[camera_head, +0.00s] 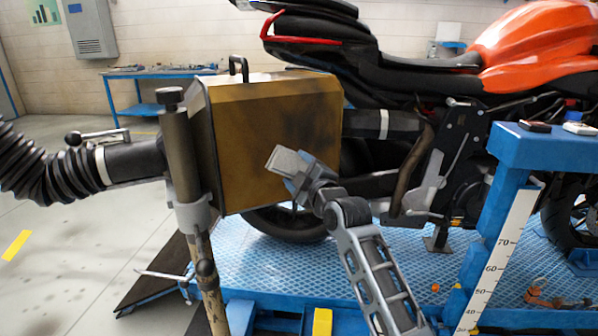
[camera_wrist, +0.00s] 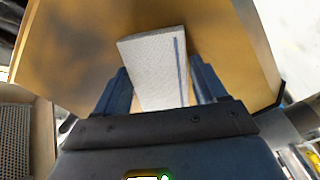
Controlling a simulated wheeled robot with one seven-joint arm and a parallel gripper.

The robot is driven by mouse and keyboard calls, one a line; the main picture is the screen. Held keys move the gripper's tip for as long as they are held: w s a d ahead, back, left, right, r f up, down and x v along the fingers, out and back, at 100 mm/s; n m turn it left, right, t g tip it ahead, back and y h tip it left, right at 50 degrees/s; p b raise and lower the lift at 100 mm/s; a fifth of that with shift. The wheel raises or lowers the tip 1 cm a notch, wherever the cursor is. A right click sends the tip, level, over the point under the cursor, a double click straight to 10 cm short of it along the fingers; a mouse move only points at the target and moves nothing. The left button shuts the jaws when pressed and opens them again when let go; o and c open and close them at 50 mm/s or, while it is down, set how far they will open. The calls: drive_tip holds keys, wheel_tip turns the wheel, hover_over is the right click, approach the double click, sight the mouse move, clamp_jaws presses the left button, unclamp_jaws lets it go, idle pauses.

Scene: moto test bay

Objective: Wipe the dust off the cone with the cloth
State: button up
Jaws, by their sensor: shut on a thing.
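The cone (camera_head: 250,140) appears as a large boxy, brass-coloured hood on a stand, in the middle of the head view. Dark smudges of dust show on its front face, mostly at the right and upper part. In the wrist view the cone (camera_wrist: 85,60) fills the background, with dark patches at its left. My gripper (camera_head: 293,172) is in front of the cone's lower right face. It is shut on the cloth (camera_wrist: 155,68), a folded pale grey pad with a dark stripe. The cloth also shows in the head view (camera_head: 287,160). I cannot tell whether it touches the cone.
A black corrugated hose (camera_head: 50,162) joins the cone from the left, and a stand post (camera_head: 180,150) rises beside it. An orange motorcycle (camera_head: 535,42) stands behind on a blue lift (camera_head: 270,265). A blue bench (camera_head: 545,148) with small items is at the right.

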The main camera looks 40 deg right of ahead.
drive_tip(key=v, duration=0.6)
idle(0.3)
drive_tip(key=v, duration=0.3)
drive_tip(key=shift+r, duration=0.1)
idle(0.4)
idle(0.5)
drive_tip(key=shift+w+a+f+x, duration=0.1)
drive_tip(key=shift+a+x, duration=0.1)
drive_tip(key=shift+x, duration=0.85)
drive_tip(key=shift+w+a+f+x, duration=0.1)
drive_tip(key=shift+a+x, duration=0.1)
drive_tip(key=shift+x, duration=0.85)
drive_tip(key=shift+w+a+f+x, duration=0.1)
drive_tip(key=shift+a+x, duration=0.15)
drive_tip(key=shift+x, duration=0.8)
drive_tip(key=shift+w, duration=0.25)
drive_tip(key=shift+b+x, duration=0.55)
drive_tip(key=shift+x, duration=0.55)
